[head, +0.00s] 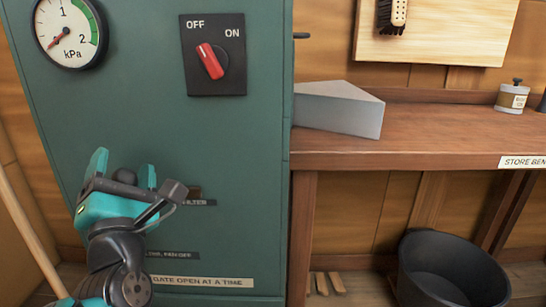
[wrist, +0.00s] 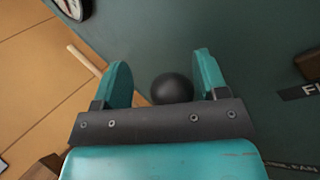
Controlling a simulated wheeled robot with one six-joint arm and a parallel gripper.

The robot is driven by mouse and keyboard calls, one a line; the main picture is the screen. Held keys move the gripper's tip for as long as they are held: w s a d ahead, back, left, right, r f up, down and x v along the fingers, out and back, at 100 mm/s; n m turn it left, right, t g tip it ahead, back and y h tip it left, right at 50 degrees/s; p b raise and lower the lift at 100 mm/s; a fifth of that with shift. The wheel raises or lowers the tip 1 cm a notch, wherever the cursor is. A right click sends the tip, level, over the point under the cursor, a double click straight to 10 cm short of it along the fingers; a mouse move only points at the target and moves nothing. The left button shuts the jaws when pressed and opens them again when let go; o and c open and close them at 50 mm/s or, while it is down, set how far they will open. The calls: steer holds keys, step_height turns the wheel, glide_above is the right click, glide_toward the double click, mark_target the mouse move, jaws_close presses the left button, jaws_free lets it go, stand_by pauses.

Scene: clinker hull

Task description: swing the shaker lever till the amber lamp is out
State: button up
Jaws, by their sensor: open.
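My gripper (head: 122,168) is open in front of the green cabinet (head: 240,150) at the lower left of the head view. A black ball knob (head: 124,176), which looks like the end of the shaker lever, sits between its two teal fingers. In the wrist view the knob (wrist: 172,88) lies between the open fingers, nearer the right one, with a gap on the left. The lever's shaft is hidden. No amber lamp shows in either view.
A pressure gauge (head: 68,32) reads near zero. A red rotary switch (head: 210,61) points toward OFF. A wooden bench (head: 420,135) with a grey wedge-shaped block (head: 339,108) stands to the right, and a black tub (head: 452,272) is on the floor. A pale pole (head: 25,225) leans at the left.

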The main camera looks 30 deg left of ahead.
step_height(320, 180, up, 18)
steer(key=p, duration=1.4)
steer(key=shift+r, duration=0.15)
